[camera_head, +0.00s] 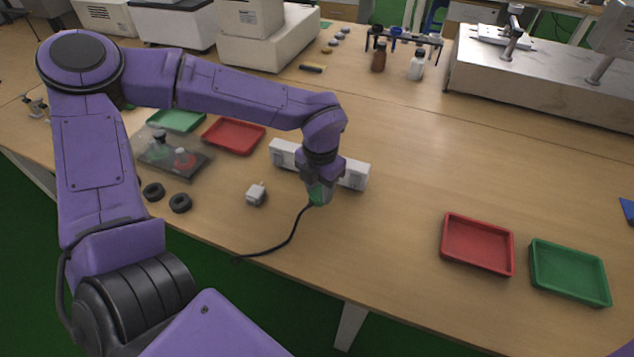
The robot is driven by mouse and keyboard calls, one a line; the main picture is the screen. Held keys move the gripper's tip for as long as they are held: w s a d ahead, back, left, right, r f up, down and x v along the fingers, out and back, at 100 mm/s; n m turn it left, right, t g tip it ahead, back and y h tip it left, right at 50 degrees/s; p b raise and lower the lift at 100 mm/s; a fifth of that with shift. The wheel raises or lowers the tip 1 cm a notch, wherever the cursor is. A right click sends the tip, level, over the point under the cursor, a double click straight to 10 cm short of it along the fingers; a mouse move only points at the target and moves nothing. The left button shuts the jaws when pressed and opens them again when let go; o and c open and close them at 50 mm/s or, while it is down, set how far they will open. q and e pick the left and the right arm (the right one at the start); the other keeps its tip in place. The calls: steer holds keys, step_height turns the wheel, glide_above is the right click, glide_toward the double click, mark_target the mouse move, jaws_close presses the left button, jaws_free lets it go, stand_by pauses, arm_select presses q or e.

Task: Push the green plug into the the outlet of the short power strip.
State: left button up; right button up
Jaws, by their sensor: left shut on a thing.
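The white power strip (354,174) lies on the table and runs from upper left to lower right. My left gripper (320,184) points down and hides its middle part. The gripper is shut on the green plug (319,195), of which only a small green part shows at the fingertips. A black cord (291,238) trails from the plug to the lower left across the table. The plug is at the near side of the strip; I cannot tell whether it touches an outlet. My right gripper is out of view.
A white adapter (256,194) and two black rings (180,203) lie left of the plug. Red (234,136) and green trays stand behind them. A red tray (477,244) and a green tray (568,272) stand at the right. The table between strip and right trays is clear.

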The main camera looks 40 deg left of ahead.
arm_select(q)
steer(key=n, duration=0.3)
steer(key=shift+s+a, duration=0.2)
steer(key=shift+s, duration=0.1)
steer(key=shift+n, duration=0.3)
steer(key=shift+w+a+f+b, duration=0.15)
steer(key=shift+w+f+b, duration=0.25)
steer(key=shift+w, duration=0.15)
steer(key=shift+w+a+f+b, duration=0.15)
steer(key=shift+w+f+b, duration=0.1)
steer(key=shift+w+b, duration=0.25)
steer(key=shift+w+a+r+p, duration=0.15)
steer(key=shift+w+p, duration=0.2)
steer(key=shift+w, duration=0.6)
steer(key=shift+p, duration=0.45)
steer(key=shift+w+a, duration=0.2)
steer(key=shift+w, duration=0.5)
steer(key=shift+p, duration=0.55)
steer(key=shift+w+a, duration=0.1)
steer(key=shift+w, duration=0.4)
